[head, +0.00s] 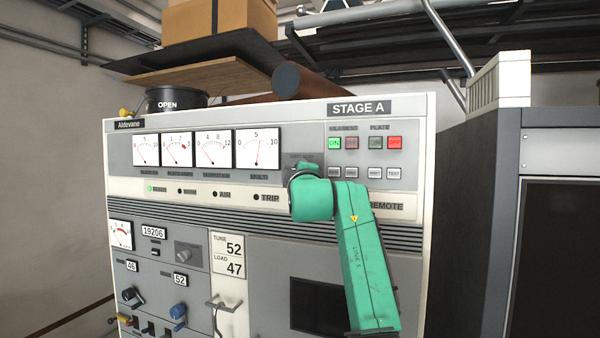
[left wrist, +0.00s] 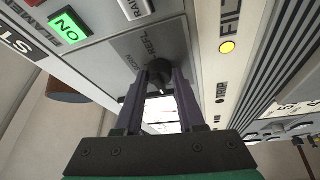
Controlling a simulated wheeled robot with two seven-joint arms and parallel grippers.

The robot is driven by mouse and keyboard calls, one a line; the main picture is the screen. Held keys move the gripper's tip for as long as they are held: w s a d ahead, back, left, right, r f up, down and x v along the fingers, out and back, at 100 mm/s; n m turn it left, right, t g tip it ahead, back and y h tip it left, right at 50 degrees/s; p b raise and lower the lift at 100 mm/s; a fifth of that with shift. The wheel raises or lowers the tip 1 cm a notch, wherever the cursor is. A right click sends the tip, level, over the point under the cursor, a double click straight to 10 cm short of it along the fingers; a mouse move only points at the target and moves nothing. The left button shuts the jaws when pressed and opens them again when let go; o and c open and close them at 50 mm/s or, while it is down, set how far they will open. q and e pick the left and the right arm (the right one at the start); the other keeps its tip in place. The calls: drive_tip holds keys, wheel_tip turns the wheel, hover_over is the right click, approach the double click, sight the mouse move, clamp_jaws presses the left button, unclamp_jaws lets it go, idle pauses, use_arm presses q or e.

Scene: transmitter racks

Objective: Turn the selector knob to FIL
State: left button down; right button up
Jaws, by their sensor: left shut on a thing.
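The selector knob (left wrist: 159,67) is small and black, on a grey panel in the left wrist view. My left gripper (left wrist: 160,80) is shut on it, with one dark finger on each side. A short white mark shows on the knob. A panel label beside it seems to read REFL; I cannot make out a FIL mark at the knob or which position the pointer is at. In the head view my green left arm stands in front of the STAGE A cabinet (head: 345,142) and hides the knob and fingertips. My right gripper is not in view.
Beside the knob are a lit green ON button (left wrist: 68,29) and a lit amber lamp (left wrist: 227,46). Four meters, including the rightmost meter (head: 258,149), lie left of my arm. A dark cabinet (head: 470,220) stands to the right; a cardboard box (head: 220,20) sits above.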

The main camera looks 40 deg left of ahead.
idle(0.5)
use_arm(q)
drive_tip(key=c, duration=0.5)
unclamp_jaws()
drive_tip(key=b+v, duration=0.9)
drive_tip(key=v, duration=0.5)
drive_tip(key=shift+s+d+r, duration=0.1)
drive_tip(key=shift+s+d, duration=0.1)
